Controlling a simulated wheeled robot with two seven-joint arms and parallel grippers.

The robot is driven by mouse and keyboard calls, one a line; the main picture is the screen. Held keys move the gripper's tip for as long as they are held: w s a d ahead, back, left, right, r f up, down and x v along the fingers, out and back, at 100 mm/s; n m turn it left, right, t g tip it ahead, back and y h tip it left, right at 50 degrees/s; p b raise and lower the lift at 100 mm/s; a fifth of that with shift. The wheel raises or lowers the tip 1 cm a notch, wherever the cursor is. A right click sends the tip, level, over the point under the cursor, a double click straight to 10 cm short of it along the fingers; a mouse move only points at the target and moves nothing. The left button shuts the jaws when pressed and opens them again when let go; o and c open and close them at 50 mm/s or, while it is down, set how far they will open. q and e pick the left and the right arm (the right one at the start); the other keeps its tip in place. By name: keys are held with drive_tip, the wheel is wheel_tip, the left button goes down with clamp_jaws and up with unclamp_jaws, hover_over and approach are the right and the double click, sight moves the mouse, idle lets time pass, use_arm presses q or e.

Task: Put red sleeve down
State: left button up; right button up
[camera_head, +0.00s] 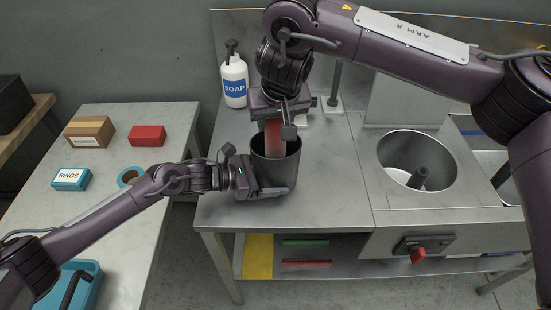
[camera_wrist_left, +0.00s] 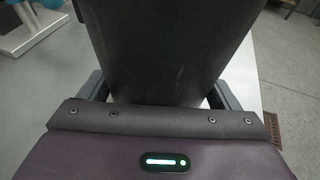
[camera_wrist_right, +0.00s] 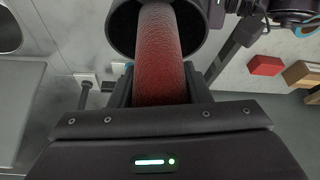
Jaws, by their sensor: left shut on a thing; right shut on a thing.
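The red sleeve (camera_head: 272,142) is a rough red tube, upright at the mouth of a dark grey pot (camera_head: 280,176). My right gripper (camera_head: 276,122) is shut on its upper part from above. In the right wrist view, the sleeve (camera_wrist_right: 160,60) runs from between the fingers to the pot's round opening (camera_wrist_right: 122,30). Its lower end seems to be inside the rim; I cannot tell if it touches the bottom. My left gripper (camera_head: 262,187) is shut on the side of the pot, which stands at the steel counter's front left. The pot's wall fills the left wrist view (camera_wrist_left: 160,50).
A soap bottle (camera_head: 234,82) stands behind the pot. A round steel well (camera_head: 416,160) with a post is to the right. The left table (camera_head: 125,200) holds a cardboard box (camera_head: 90,132), a red block (camera_head: 147,136), a rings box (camera_head: 71,180) and a blue tray (camera_head: 85,285).

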sight(276, 146)
drive_tip(key=shift+d+f, duration=0.1)
drive_tip(key=shift+f, duration=3.4)
drive_tip(key=shift+f, duration=0.15)
drive_tip(key=shift+f, duration=0.35)
drive_tip(key=shift+f, duration=0.1)
drive_tip(key=o, duration=0.7)
